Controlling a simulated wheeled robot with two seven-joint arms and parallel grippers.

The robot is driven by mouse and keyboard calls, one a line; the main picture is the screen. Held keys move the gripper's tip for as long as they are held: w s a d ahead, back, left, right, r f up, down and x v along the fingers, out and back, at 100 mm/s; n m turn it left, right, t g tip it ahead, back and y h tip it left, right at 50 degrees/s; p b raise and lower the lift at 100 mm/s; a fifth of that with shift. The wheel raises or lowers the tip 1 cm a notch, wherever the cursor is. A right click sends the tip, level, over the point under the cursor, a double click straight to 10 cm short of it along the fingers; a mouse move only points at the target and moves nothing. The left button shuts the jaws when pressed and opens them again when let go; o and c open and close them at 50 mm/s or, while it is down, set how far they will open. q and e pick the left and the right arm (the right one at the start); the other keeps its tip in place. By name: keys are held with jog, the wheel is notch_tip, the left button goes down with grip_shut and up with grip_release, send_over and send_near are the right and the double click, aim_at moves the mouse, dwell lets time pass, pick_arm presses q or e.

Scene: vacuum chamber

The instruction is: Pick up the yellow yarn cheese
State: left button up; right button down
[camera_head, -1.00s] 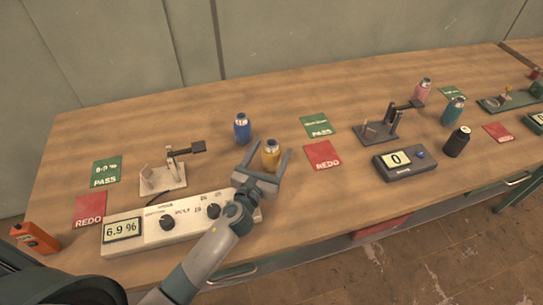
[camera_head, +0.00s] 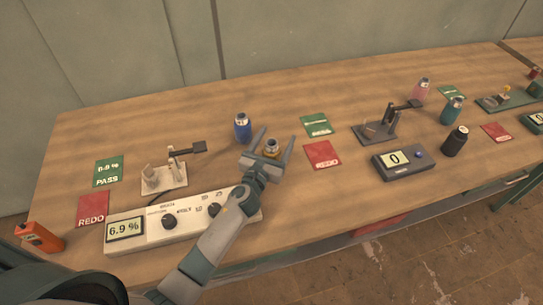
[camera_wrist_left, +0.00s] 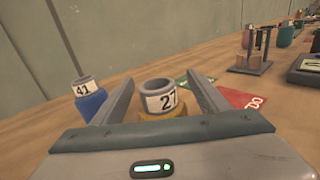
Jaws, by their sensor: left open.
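The yellow yarn cheese (camera_head: 271,147) stands upright on the wooden table, and my open left gripper (camera_head: 273,138) has one finger on each side of it. In the left wrist view, the yellow cheese (camera_wrist_left: 159,98) shows a grey top with a label reading 27, between the two fingers of the left gripper (camera_wrist_left: 163,95). Its lower part is hidden behind the gripper body. I cannot tell whether the fingers touch it. My right gripper is not in view.
A blue cheese (camera_head: 242,128) labelled 41 stands just left of the gripper. A white meter box (camera_head: 185,219) reading 6.9 % lies in front, under my arm. A red REDO card (camera_head: 322,155) and green card (camera_head: 316,125) lie to the right. Farther right is a grey box (camera_head: 404,161).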

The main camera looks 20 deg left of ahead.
pick_arm(q)
jog(key=c, duration=1.2)
jog(key=shift+r, duration=0.1)
jog(key=shift+r, duration=0.5)
jog(key=d+r, duration=0.3)
jog(key=d, duration=0.1)
jog(key=d+r, duration=0.3)
jog(key=s+d+r, duration=0.1)
jog(key=d+r, duration=0.2)
jog(key=d, duration=0.1)
jog(key=shift+s+d+r, duration=0.1)
jog(key=shift+d+r, duration=0.25)
jog(key=shift+r, duration=0.05)
jog(key=shift+s, duration=0.1)
